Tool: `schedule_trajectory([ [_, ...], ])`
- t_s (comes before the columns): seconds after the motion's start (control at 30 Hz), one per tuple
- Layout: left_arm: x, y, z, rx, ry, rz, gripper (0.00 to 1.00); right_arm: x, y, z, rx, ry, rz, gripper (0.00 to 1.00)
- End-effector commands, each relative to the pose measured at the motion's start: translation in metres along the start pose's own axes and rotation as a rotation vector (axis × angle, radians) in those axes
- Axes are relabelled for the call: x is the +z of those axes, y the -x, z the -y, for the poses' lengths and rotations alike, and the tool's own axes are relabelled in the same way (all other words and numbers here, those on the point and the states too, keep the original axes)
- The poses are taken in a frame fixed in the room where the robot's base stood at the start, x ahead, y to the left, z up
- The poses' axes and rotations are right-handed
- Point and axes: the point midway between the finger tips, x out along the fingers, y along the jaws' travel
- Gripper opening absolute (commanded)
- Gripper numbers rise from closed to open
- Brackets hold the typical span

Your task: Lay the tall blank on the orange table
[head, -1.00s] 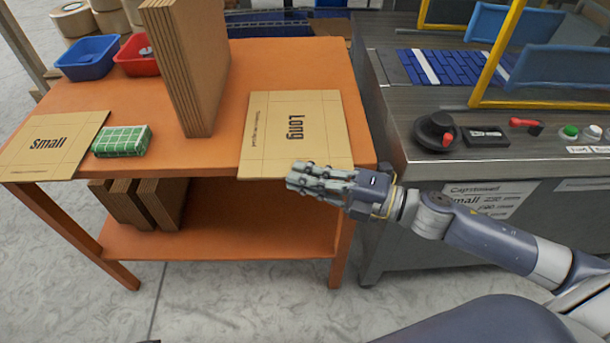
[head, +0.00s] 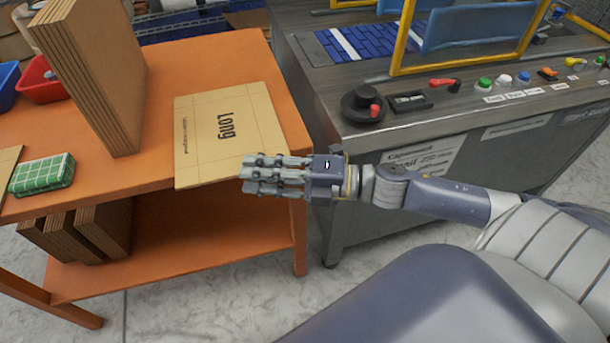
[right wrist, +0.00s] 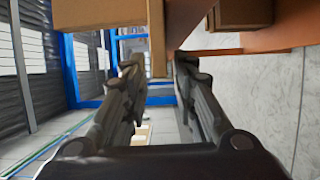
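The orange table (head: 163,135) is at the left in the head view. A flat tan blank marked "Long" (head: 245,145) lies at its near right corner. I can read "Tall" on no blank. My right gripper (head: 258,175) is at the table's front right, its fingers overlapping the Long blank's near edge in the picture; I cannot tell if they touch. In the right wrist view its fingers (right wrist: 160,75) stand apart with a gap between them. Brown cardboard (right wrist: 100,14) shows beyond them at the top, only partly visible. My left gripper is out of view.
A tall upright cardboard stack (head: 95,75) stands on the table, beside a green checkered pack (head: 42,174) and a red bin (head: 45,85). More cardboard (head: 100,232) is on the lower shelf. The metal machine counter (head: 330,75), with knobs and buttons, borders the table's right side.

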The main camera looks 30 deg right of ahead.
Motion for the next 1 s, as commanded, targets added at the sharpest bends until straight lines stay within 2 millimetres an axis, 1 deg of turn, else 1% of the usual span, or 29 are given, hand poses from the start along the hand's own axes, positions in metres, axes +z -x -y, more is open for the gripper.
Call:
schedule_trajectory([
  [0.1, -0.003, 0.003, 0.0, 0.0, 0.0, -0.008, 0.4, 0.0, 0.012, 0.001, -0.002, -0.003, 0.001, 0.26],
  [0.27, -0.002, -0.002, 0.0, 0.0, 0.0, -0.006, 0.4, 0.0, 0.028, 0.001, -0.002, -0.003, 0.001, 0.26],
  [0.33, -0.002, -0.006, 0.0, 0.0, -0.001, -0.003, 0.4, -0.001, 0.035, 0.0, -0.003, -0.002, 0.0, 0.26],
  [0.4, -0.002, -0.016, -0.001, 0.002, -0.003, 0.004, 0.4, 0.0, 0.042, 0.0, -0.002, -0.003, 0.001, 0.26],
  [0.7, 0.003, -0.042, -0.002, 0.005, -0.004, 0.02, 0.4, 0.0, 0.074, 0.0, -0.001, -0.003, 0.002, 0.26],
  [0.83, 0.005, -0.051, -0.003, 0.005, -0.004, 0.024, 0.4, 0.0, 0.084, -0.001, -0.001, -0.002, 0.002, 0.26],
  [1.0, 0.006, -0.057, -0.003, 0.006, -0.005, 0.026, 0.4, 0.0, 0.091, 0.0, 0.0, 0.0, 0.001, 0.26],
])
